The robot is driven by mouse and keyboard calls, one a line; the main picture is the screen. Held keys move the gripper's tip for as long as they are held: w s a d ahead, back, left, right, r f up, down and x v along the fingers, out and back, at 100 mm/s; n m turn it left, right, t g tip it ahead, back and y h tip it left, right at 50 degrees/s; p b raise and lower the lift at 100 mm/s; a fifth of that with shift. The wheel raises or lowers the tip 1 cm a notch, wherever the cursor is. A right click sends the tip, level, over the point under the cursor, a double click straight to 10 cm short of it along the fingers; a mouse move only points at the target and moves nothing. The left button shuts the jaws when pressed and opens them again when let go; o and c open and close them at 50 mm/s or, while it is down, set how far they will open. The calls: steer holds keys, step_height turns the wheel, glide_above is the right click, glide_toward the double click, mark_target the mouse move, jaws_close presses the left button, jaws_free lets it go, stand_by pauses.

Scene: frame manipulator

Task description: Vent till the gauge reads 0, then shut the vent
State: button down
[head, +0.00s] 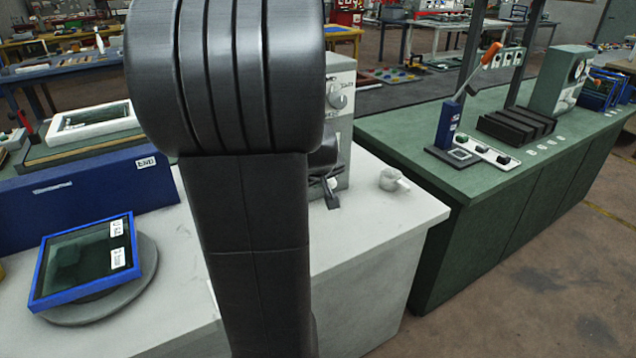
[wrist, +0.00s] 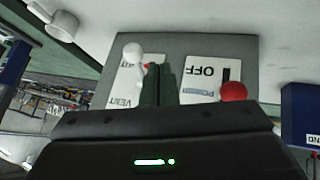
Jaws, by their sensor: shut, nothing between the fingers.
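A grey panel (wrist: 190,48) fills the upper middle of the wrist view, seen upside down. Its left label plate (wrist: 122,88) reads VENT, with a white-knobbed lever (wrist: 133,51) at its upper edge. The right plate (wrist: 205,72) reads POWER and OFF, with a red knob (wrist: 233,91) beside it. My gripper (wrist: 159,70) is shut and empty, its fingertips in front of the panel, just right of the white knob; I cannot tell whether they touch it. In the head view the grey machine (head: 342,75) is mostly behind my arm. No gauge reading is visible.
A white cup-like part (head: 393,180) lies on the white bench (head: 385,215), right of the machine. A blue-framed panel (head: 80,260) rests on a round grey stand at left, before a blue END box (head: 90,190). A green bench (head: 500,180) stands at right, across a gap.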

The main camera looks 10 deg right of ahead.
steer(key=s+r, duration=0.4)
steer(key=s, duration=0.3)
steer(key=shift+d+r, duration=0.2)
